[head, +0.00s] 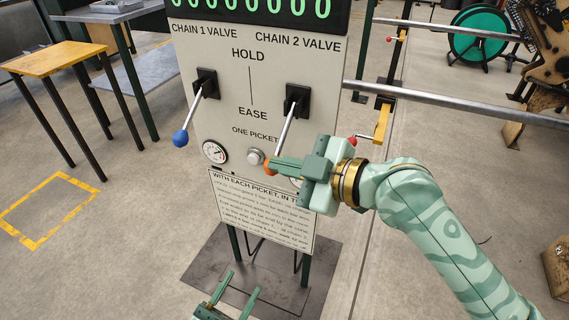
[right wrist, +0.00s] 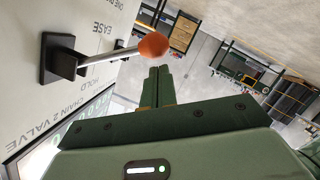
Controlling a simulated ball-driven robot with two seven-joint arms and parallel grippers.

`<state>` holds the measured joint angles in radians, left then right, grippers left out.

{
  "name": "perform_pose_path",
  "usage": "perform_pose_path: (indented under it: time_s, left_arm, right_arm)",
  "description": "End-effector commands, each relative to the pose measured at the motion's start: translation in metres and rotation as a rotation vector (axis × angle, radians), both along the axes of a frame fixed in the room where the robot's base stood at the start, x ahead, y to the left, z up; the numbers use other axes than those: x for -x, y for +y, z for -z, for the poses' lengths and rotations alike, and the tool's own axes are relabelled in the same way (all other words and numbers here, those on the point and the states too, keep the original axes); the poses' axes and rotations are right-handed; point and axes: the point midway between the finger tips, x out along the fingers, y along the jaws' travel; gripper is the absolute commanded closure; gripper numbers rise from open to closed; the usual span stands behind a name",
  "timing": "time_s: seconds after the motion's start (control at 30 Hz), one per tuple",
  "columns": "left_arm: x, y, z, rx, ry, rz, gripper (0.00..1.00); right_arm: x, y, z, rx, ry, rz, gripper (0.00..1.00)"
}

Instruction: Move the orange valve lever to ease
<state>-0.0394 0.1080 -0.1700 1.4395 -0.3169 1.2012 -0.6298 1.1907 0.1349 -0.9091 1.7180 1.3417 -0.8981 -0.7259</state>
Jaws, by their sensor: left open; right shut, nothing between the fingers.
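The orange valve lever is on the chain 2 mount (head: 297,98), at the right of the grey panel (head: 225,105). Its metal rod slants down in the head view to an orange ball (head: 269,168), partly covered by my right gripper (head: 277,164). In the right wrist view the orange ball (right wrist: 153,46) stands just past the tips of the shut right fingers (right wrist: 159,72), with the rod leaning slightly towards the EASE lettering (right wrist: 103,27). The fingers are not around the ball; I cannot tell if they touch it. My left gripper (head: 234,292) is open and empty at the bottom, below the panel.
The chain 1 lever with a blue ball (head: 180,138) is left of the orange one. Below are a gauge (head: 214,151), a button (head: 255,156) and an instruction plate (head: 262,212). A rail (head: 440,100) runs right of the panel. A wooden-topped table (head: 55,58) stands left.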

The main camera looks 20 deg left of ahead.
Motion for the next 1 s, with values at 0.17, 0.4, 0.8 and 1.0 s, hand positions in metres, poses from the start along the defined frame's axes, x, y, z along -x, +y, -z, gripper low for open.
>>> perform_pose_path:
  time_s: [0.17,0.4,0.8,1.0]
  left_arm:
    - [0.075,-0.001,0.108,-0.173,0.551,0.022,0.52]
    - [0.198,0.019,0.21,-0.366,1.22,0.042,0.52]
    - [0.32,0.073,0.247,-0.615,1.91,-0.046,0.52]
    - [0.331,0.083,0.243,-0.655,1.991,-0.086,0.52]
  right_arm:
    - [0.0,0.0,0.0,0.0,0.0,0.0,1.0]
    - [0.0,0.0,0.0,0.0,0.0,0.0,1.0]
    - [0.0,0.0,0.0,0.0,0.0,0.0,1.0]
    - [-0.002,-0.001,0.006,0.005,-0.039,0.001,1.0]
